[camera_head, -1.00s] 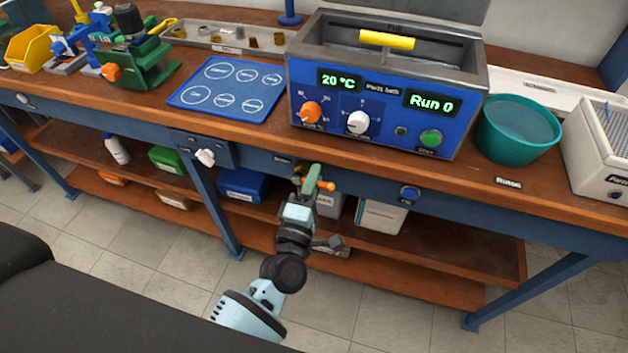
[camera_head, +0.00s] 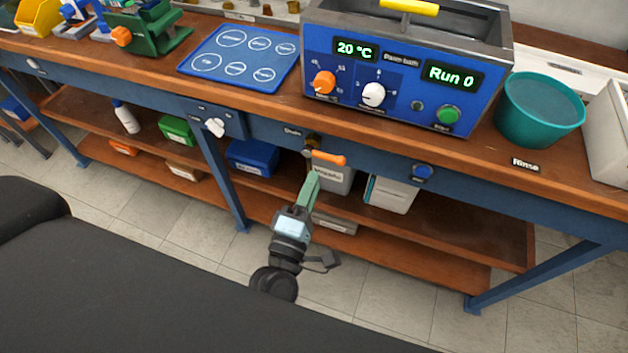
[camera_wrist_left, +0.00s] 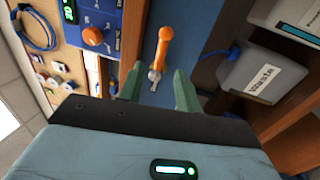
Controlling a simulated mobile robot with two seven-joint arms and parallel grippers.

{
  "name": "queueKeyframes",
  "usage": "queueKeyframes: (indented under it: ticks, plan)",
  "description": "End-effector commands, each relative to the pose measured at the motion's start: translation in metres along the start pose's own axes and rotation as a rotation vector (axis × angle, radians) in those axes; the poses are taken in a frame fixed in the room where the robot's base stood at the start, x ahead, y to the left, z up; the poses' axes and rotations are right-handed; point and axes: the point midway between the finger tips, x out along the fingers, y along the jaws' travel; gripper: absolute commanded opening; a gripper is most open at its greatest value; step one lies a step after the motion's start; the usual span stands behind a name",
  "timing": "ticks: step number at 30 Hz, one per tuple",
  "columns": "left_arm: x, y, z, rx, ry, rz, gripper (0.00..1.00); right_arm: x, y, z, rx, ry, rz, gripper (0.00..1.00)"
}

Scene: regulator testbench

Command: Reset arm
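My left gripper (camera_head: 314,174) is in front of the bench's blue front rail, just below an orange-handled drain valve (camera_head: 329,158). In the left wrist view, its two green fingers (camera_wrist_left: 159,75) stand apart with nothing between them. The orange handle (camera_wrist_left: 164,46) shows beyond the fingertips, with its metal stem at its lower end. The gripper appears clear of the handle. My right gripper is not in view.
The blue parts bath (camera_head: 395,75) reads 20 °C and Run 0. A teal rinse bowl (camera_head: 540,110) stands to its right, and a blue mat (camera_head: 240,57) to its left. A grey waste container (camera_wrist_left: 262,75) sits on the shelf beneath. Floor in front is clear.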

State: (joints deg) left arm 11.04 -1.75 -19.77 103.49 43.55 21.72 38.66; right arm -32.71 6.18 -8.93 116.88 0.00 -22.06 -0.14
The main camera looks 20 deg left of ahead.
Motion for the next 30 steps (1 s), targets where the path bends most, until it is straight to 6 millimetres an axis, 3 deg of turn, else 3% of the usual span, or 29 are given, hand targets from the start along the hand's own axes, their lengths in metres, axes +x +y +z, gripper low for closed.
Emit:
queueKeyframes:
  ticks: [13,17,20,23,30]
  plan:
    - [-0.001,0.000,0.000,0.004,-0.002,-0.003,0.34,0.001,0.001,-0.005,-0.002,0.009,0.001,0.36]
    - [-0.015,-0.003,0.001,0.091,-0.038,-0.046,0.34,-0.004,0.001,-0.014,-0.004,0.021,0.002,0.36]
    - [-0.042,-0.009,0.000,0.254,-0.109,-0.125,0.34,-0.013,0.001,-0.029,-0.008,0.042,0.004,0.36]
    - [-0.082,-0.017,-0.002,0.478,-0.221,-0.228,0.34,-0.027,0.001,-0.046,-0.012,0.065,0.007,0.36]
    - [-0.190,-0.027,-0.026,1.015,-0.549,-0.463,0.34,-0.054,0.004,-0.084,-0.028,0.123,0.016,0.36]
